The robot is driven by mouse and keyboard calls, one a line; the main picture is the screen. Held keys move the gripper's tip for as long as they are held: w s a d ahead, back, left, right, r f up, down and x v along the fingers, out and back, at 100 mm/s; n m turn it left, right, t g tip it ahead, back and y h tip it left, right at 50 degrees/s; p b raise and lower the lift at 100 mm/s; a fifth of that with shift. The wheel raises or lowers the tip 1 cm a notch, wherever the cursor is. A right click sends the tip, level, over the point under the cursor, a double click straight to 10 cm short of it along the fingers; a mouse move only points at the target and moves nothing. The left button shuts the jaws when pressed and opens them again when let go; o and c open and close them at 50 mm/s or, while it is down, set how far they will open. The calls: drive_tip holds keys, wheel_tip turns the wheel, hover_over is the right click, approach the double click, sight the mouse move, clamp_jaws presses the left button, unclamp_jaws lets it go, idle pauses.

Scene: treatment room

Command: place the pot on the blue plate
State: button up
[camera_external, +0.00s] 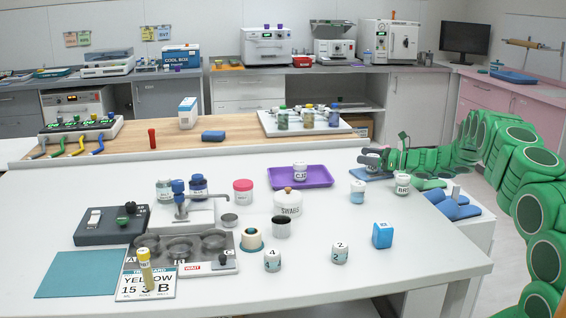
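My green arm reaches in from the right, and my gripper (382,158) is low over the back right of the white table. A flat blue plate (380,176) lies under it, partly covered by the gripper. A small white pot (371,164) with a dark label shows at the gripper's tip, over or on the plate; I cannot tell whether it touches the plate or the fingers. The finger opening is too small to make out. Another white lidded pot with dark letters (402,185) stands just right of the plate.
Left of the plate, a purple tray (318,178) bears a white pot. A pale blue-banded pot (357,192), a swabs jar (288,206) and a blue box (382,236) stand nearby.

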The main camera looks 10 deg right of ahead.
drive_tip(key=shift+d+r, duration=0.1)
drive_tip(key=shift+r, duration=0.05)
drive_tip(key=v, duration=1.1)
drive_tip(key=shift+s+d, duration=0.3)
drive_tip(key=shift+s, duration=0.05)
drive_tip(key=s+a+r+n+g, duration=0.75)
drive_tip(key=s+a+r, duration=0.35)
drive_tip(key=a+r, duration=0.4)
drive_tip(key=s+a+r+n+g+h, duration=0.2)
drive_tip(key=s+a+r+n, duration=0.15)
drive_tip(key=s, duration=0.45)
drive_tip(key=s+a+r+n+g+h, duration=0.1)
drive_tip(key=s+a+r+n+g, duration=0.2)
drive_tip(key=s, duration=0.5)
drive_tip(key=s+d+n+h, duration=0.1)
drive_tip(key=s+n+h, duration=0.5)
drive_tip(key=s, duration=1.3)
drive_tip(key=s+d+n+h, duration=0.2)
drive_tip(key=s+d, duration=0.4)
drive_tip(key=s, duration=0.3)
drive_tip(key=s+d+f+n+t+h, duration=0.1)
drive_tip(key=s+d+n+h, duration=0.1)
drive_tip(key=s+d+h, duration=0.2)
drive_tip(key=s+d, duration=0.3)
drive_tip(key=s, duration=0.2)
